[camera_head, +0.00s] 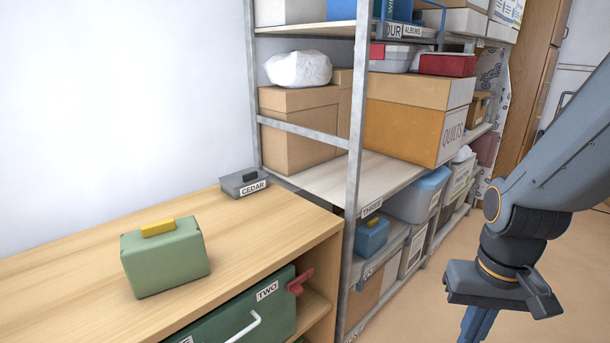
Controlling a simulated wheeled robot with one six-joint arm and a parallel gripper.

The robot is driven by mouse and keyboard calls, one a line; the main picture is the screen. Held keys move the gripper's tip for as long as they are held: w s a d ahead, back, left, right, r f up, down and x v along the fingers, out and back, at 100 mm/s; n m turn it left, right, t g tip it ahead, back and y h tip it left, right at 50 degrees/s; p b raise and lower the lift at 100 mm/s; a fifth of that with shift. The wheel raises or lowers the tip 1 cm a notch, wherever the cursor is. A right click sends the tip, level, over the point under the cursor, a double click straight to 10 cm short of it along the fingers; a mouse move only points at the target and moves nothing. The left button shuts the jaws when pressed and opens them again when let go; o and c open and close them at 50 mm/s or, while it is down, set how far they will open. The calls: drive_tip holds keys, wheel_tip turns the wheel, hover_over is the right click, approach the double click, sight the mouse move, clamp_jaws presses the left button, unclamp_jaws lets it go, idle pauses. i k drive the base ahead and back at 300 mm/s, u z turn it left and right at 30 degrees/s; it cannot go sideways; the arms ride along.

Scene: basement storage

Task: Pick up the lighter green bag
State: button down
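A lighter green, boxy bag (165,264) with a yellow handle on top stands upright on the wooden cabinet top (60,295), left of centre. A darker green container (235,318) with a white handle and a "TWO" label sits lower, inside the cabinet. My gripper (478,325) is at the lower right, well apart from the lighter green bag and over the floor side. Its lower end is cut off by the frame's edge, so its opening and anything in it are hidden.
A small grey "CEDAR" box (244,183) lies on the cabinet's far end. A metal shelf (355,170) with cardboard boxes and bins rises beyond the cabinet, its post close to the cabinet's corner. A red piece (300,281) sticks out at the cabinet front. The cabinet top around the bag is clear.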

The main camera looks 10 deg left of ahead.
sight(156, 257)
drive_tip(key=u, duration=0.45)
drive_tip(key=i, duration=0.65)
drive_tip(key=u, duration=1.7)
